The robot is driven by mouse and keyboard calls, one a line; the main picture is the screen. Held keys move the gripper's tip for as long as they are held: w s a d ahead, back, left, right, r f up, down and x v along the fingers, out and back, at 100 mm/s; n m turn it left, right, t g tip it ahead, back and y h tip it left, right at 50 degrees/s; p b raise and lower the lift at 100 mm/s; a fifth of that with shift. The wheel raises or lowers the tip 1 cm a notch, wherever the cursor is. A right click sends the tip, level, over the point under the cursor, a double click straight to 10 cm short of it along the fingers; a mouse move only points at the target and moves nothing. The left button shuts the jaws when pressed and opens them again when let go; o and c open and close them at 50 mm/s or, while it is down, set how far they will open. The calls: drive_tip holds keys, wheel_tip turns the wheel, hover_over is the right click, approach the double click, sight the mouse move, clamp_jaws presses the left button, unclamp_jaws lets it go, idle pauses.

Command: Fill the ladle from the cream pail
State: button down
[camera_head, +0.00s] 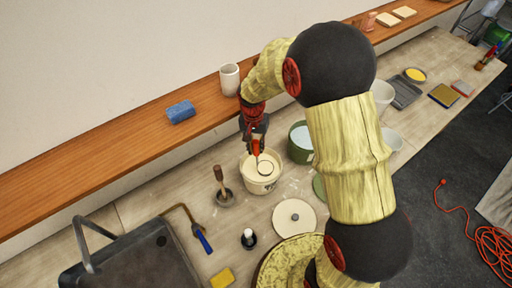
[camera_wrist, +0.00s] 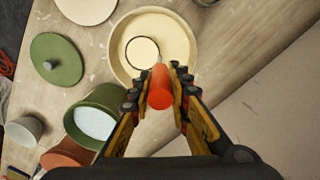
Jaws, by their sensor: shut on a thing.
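The cream pail (camera_head: 262,186) stands on the worktop in the head view, open and holding pale cream liquid. Its rim also shows at the top of the wrist view (camera_wrist: 190,38). My gripper (camera_head: 256,146) is above the pail's far side, shut on the red handle of the ladle. The handle (camera_wrist: 160,88) sits between the fingers in the wrist view. The ladle's round bowl (camera_wrist: 142,52) is a dark ring inside the pail's outline, with cream colour showing within it. I cannot tell whether the bowl is dipped, or how full it is.
A green pail (camera_head: 300,138) with pale liquid stands close right of the cream pail. A cream lid (camera_head: 294,217) and a green lid (camera_wrist: 56,58) lie nearby. A white mug (camera_head: 229,79) and blue sponge (camera_head: 181,112) are on the shelf.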

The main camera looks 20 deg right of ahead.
sight(256, 140)
drive_tip(key=shift+r+p, duration=2.05)
drive_tip(key=shift+r, duration=1.9)
drive_tip(key=shift+r+p, duration=0.8)
drive_tip(key=shift+r, duration=0.65)
drive_tip(key=shift+f, duration=0.1)
